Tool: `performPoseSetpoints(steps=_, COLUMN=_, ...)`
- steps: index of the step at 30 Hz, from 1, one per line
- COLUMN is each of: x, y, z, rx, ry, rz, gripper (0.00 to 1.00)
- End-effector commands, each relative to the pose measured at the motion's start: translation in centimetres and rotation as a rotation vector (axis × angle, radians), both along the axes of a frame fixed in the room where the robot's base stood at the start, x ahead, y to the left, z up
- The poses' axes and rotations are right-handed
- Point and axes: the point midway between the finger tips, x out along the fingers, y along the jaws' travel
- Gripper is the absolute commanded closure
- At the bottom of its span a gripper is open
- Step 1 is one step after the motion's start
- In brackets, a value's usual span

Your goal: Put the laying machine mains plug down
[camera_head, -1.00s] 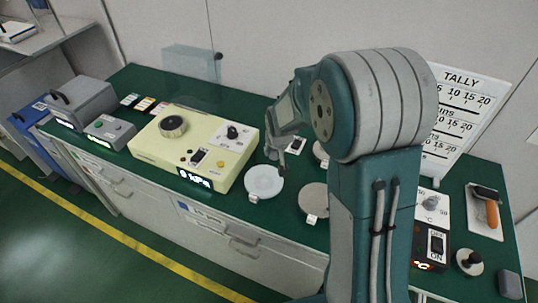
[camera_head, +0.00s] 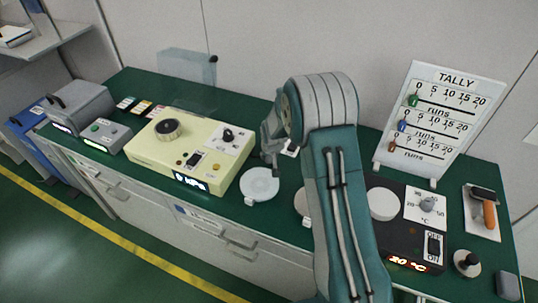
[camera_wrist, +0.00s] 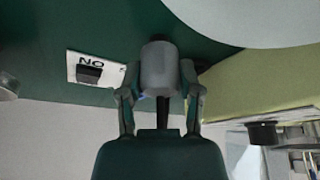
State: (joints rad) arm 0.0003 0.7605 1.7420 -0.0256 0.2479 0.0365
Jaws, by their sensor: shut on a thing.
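The mains plug (camera_wrist: 160,68) shows in the wrist view as a grey rounded body between my fingers, with a dark end at its top. My gripper (camera_wrist: 160,92) is shut on it. In the head view my gripper (camera_head: 271,158) is over the green bench, behind the pale disc and just right of the cream machine (camera_head: 150,155). The plug is too small there to make out clearly. I cannot tell whether it touches the bench.
A white plate with a dark switch (camera_wrist: 90,70) lies near the plug. A pale disc (camera_head: 260,181) is in front of my gripper. Grey boxes (camera_head: 82,103) stand left.

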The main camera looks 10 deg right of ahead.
Motion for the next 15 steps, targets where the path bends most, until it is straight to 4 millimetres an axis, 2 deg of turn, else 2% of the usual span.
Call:
performPoseSetpoints(steps=7, x=0.01, y=0.12, z=-0.06, rx=-0.001, ry=-0.001, rz=0.002, gripper=1.0)
performPoseSetpoints(steps=8, x=0.01, y=0.12, z=-0.09, rx=-0.001, ry=-0.001, rz=0.002, gripper=0.49)
performPoseSetpoints(steps=9, x=0.02, y=0.13, z=-0.06, rx=-0.001, ry=-0.001, rz=0.002, gripper=0.31)
performPoseSetpoints(steps=10, x=0.02, y=0.13, z=-0.06, rx=-0.001, ry=-0.001, rz=0.002, gripper=0.19)
performPoseSetpoints(steps=15, x=0.02, y=0.12, z=-0.06, rx=0.0, ry=-0.001, rz=0.001, gripper=0.19)
